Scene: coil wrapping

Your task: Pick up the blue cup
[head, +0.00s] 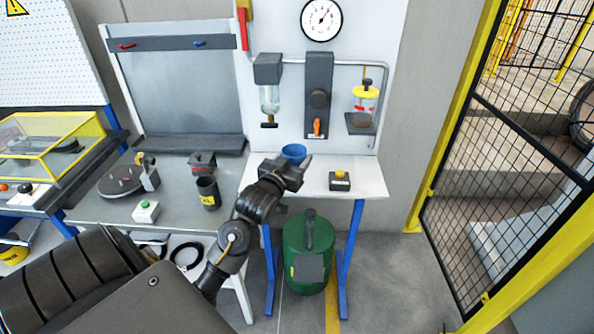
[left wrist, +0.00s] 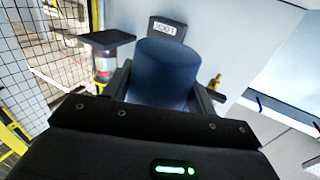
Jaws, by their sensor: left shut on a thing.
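The blue cup (head: 294,152) is at my left gripper (head: 292,165), above the small white table below the gauge panel in the head view. In the left wrist view the cup (left wrist: 165,72) fills the space between the two dark fingers of the gripper (left wrist: 160,95). The gripper is shut on the cup. The cup's lower part is hidden by the gripper in the head view, and I cannot tell whether it touches the table. My right gripper is in neither view.
The white table (head: 365,178) carries a black box with a yellow button (head: 340,180). A green tank (head: 308,262) stands beneath. A dark cup (head: 208,192) stands on the grey bench at left.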

